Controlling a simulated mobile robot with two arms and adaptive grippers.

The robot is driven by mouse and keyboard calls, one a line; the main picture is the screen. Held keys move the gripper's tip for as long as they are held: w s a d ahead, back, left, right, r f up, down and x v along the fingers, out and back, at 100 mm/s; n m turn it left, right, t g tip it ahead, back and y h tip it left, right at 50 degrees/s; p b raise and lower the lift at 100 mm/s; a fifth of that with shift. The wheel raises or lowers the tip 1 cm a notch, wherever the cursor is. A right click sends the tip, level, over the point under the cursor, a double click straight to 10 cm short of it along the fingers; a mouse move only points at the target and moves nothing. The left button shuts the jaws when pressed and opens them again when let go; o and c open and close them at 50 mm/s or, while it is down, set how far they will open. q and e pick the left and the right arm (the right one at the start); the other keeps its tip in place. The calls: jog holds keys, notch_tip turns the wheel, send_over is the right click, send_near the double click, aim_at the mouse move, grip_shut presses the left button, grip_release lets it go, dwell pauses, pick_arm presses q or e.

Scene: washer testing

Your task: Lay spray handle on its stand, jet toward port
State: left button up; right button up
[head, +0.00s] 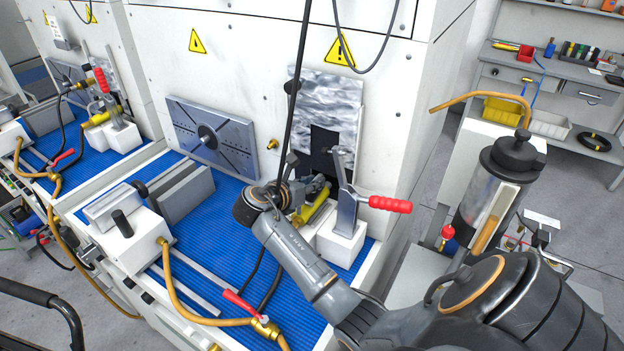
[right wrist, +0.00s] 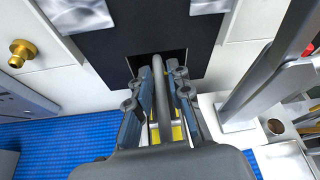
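The yellow spray handle (head: 316,210) lies low in front of the right-hand port, partly hidden by my right wrist. The port (head: 324,142) is a dark opening in a square plate; its black panel (right wrist: 105,58) fills the top of the right wrist view. The white stand (head: 341,243), with an upright metal lever and red grip, is beside the handle. My right gripper (right wrist: 160,80) has its fingers close on both sides of the handle's grey rod, with yellow parts (right wrist: 178,132) showing between them. Whether the handle rests fully on the stand is hidden. My left gripper is out of view.
A slotted metal plate (head: 212,133) and brass fitting (head: 272,144) are left of the port. A red-levered valve with a tan hose (head: 265,327) is at the front edge. A dark cable (head: 300,85) hangs past my wrist. Blue matting (head: 225,212) is partly clear.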

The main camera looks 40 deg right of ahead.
jog(key=shift+o, duration=0.8)
jog(key=shift+f, duration=0.1)
jog(key=shift+a, duration=0.2)
jog(key=v, duration=1.2)
jog(key=shift+d, duration=0.15)
